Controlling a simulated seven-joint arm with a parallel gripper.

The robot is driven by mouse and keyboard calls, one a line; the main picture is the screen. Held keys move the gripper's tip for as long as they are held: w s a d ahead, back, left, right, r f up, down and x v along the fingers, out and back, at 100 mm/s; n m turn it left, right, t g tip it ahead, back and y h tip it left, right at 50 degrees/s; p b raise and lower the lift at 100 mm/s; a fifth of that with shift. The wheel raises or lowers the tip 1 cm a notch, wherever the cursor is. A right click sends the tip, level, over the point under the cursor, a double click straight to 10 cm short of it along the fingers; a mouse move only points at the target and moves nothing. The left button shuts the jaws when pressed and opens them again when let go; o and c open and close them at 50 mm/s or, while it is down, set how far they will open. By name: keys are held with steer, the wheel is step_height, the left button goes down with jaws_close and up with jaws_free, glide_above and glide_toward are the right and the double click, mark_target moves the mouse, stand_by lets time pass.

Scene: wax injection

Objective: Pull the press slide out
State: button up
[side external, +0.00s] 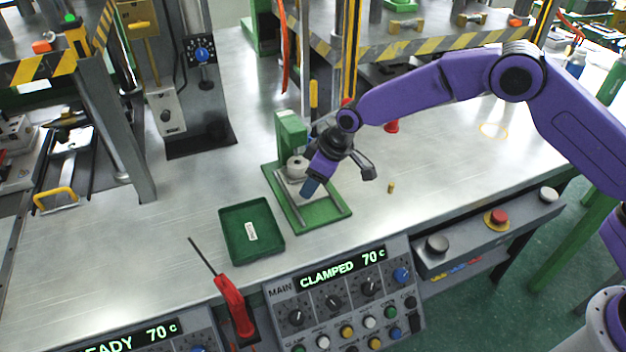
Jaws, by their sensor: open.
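The small green press (291,134) stands on a green base plate (322,220) in the middle of the table. Its pale slide (288,187) lies low on the base, with a round grey piece (297,166) above it. My gripper (309,190) reaches down from the right over the front of the slide. It is open; its fingers hide part of the slide. I cannot tell whether the fingers touch it. The control panel's display (341,268) reads "CLAMPED 70 C".
A green tray (270,246) with a label lies left of the base plate. A red-handled screwdriver (232,303) lies at the front edge. A small brass pin (391,187) stands to the right. Striped frames rise behind and at left.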

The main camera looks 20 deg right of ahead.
steer(key=shift+f, duration=0.1)
jaws_close()
steer(key=shift+s, duration=4.65)
jaws_free()
steer(key=shift+d, duration=0.1)
steer(key=v, duration=1.7)
steer(key=shift+r, duration=0.25)
